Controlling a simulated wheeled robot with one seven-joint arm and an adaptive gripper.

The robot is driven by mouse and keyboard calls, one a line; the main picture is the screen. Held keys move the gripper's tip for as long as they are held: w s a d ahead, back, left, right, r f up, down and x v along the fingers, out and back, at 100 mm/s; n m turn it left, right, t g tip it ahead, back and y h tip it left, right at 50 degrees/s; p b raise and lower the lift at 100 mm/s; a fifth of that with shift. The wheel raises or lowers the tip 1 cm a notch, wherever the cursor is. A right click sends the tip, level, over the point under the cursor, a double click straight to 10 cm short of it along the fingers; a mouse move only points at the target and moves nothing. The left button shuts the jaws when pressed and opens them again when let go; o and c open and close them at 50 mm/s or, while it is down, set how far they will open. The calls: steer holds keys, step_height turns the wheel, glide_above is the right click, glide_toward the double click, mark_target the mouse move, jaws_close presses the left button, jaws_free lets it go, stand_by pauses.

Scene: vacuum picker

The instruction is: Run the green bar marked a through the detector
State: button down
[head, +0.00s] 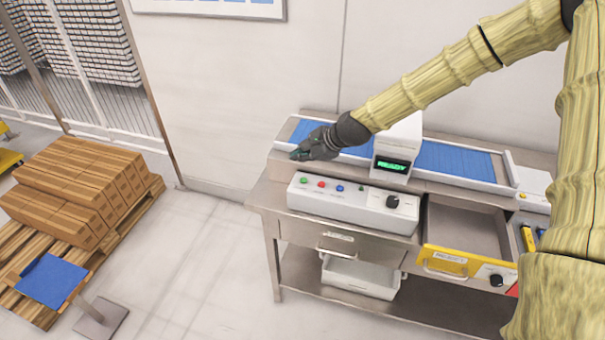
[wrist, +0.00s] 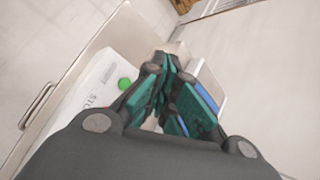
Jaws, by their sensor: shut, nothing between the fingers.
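I cannot make out a green bar marked a in either view. The detector (head: 399,145) is a white arch over a blue conveyor belt (head: 455,162), and its screen reads READY in green. My gripper (head: 299,154) is at the left end of the belt, above the left part of the control box (head: 345,205). It is shut and empty. In the wrist view, the teal-padded fingers of my gripper (wrist: 173,62) are close together, with a green button (wrist: 125,84) to their left.
The yellow-fronted REJECT drawer (head: 447,261) stands open and its visible inside is empty. A white bin (head: 358,278) sits on the lower shelf. Cartons (head: 75,190) lie on a pallet at left, near a blue-topped stand (head: 52,279). Floor between is clear.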

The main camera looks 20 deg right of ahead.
mark_target(302, 181)
steer(key=shift+w+d+r, duration=0.25)
steer(key=shift+w+r, duration=0.3)
steer(key=shift+r, duration=0.3)
steer(key=shift+f+m, duration=0.1)
steer(key=shift+m, duration=0.2)
steer(key=shift+f+b, duration=2.95)
steer(key=shift+f, duration=1.4)
steer(key=shift+f, duration=0.1)
steer(key=shift+f+b, duration=0.3)
